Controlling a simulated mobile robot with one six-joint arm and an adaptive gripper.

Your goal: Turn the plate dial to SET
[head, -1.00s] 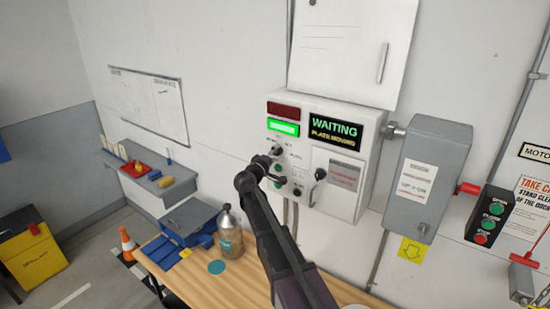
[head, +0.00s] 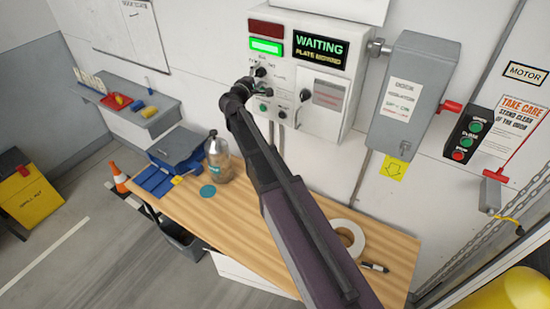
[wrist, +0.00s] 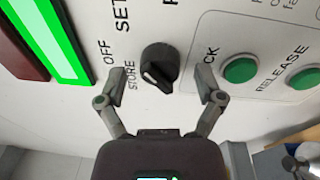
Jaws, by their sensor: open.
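The plate dial (wrist: 160,66) is a round black knob on the white control panel (wrist: 140,112), with a white pointer mark. In the wrist view its mark points down and left, nearest the STORE label. The SET label (wrist: 121,13) is up and left of the dial, and OFF is at its left. My gripper (wrist: 160,76) is open, with one fingertip on each side of the dial and a gap showing on both sides. In the head view my gripper (head: 247,86) is at the panel's left part and hides some of the controls.
Green buttons (wrist: 239,70) sit close to the right fingertip in the wrist view. The display (head: 320,48) reads WAITING, with a green lamp (head: 266,46) lit. A grey switch box (head: 405,95) is right of the panel. A bottle (head: 217,158) and tape roll (head: 347,238) stand on the bench below.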

